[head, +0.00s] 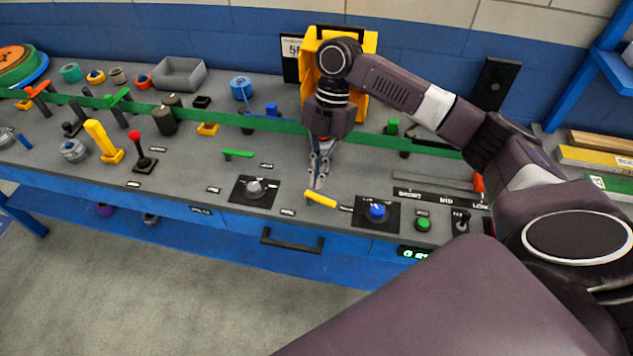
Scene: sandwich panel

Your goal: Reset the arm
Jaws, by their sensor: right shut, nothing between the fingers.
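My right arm comes in from the right and reaches over the grey control panel (190,183). My right gripper (318,183) points down, shut and empty, just above the panel. It is close behind a yellow lever (320,199); I cannot tell whether they touch. A grey knob on a black plate (254,188) lies to its left, and a blue knob (377,211) to its right. My left gripper is not in the head view.
A green rail (270,124) runs along the panel behind the gripper. A yellow bin (369,46) stands behind my arm. A red-knobbed lever (136,137) and a larger yellow lever (101,138) rise at the left. A green button (422,224) is near the front edge.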

